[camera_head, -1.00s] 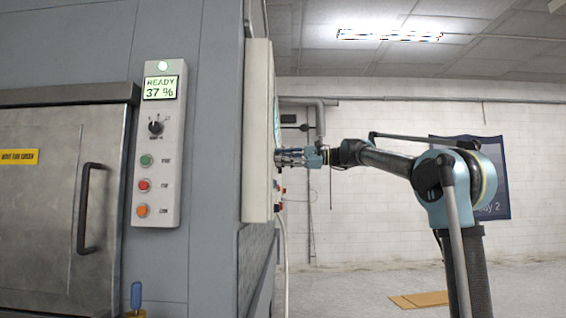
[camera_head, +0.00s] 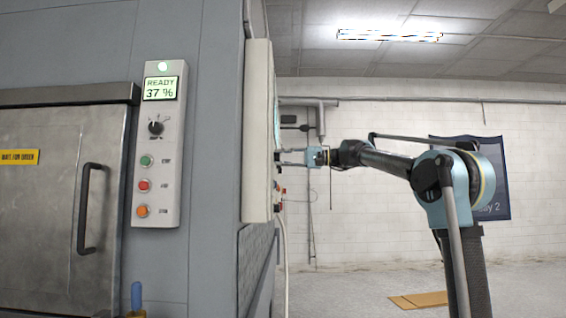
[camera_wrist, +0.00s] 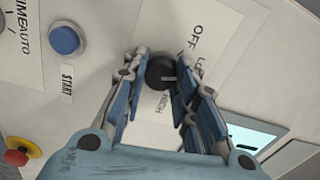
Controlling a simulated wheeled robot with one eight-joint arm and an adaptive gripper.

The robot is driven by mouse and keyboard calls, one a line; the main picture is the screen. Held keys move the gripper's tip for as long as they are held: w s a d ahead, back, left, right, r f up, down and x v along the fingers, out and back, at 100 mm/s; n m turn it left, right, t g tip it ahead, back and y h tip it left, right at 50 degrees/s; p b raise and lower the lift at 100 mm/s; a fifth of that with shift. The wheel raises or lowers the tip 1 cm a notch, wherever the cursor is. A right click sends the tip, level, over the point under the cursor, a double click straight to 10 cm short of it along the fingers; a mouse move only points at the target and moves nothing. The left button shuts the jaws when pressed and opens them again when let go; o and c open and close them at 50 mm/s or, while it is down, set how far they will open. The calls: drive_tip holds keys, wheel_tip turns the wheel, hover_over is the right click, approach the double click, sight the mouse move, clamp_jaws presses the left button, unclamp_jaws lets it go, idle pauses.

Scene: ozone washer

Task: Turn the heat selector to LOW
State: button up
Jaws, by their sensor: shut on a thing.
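The heat selector is a round black knob (camera_wrist: 160,72) on a pale panel in the wrist view. A small light mark on its face points toward the right of the picture. OFF is printed above right of it, a partly hidden label starting with L to the right, and HIGH below. My gripper (camera_wrist: 158,64) has a finger on each side of the knob and is shut on it. In the head view my gripper (camera_head: 281,157) reaches the side panel (camera_head: 258,130) from the right, and the knob itself cannot be made out.
In the wrist view, a blue START button (camera_wrist: 66,39) lies left, a red button (camera_wrist: 17,157) lower left, and a lit screen (camera_wrist: 250,138) lower right. The front control strip (camera_head: 160,195) reads READY 37 %. Beside it is the door handle (camera_head: 90,208).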

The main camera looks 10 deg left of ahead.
drive_tip(key=shift+f+n, duration=0.1)
drive_tip(key=shift+n, duration=0.3)
drive_tip(key=o, duration=1.1)
drive_tip(key=shift+w, duration=0.2)
drive_tip(key=shift+s, duration=0.1)
drive_tip(key=v, duration=1.2)
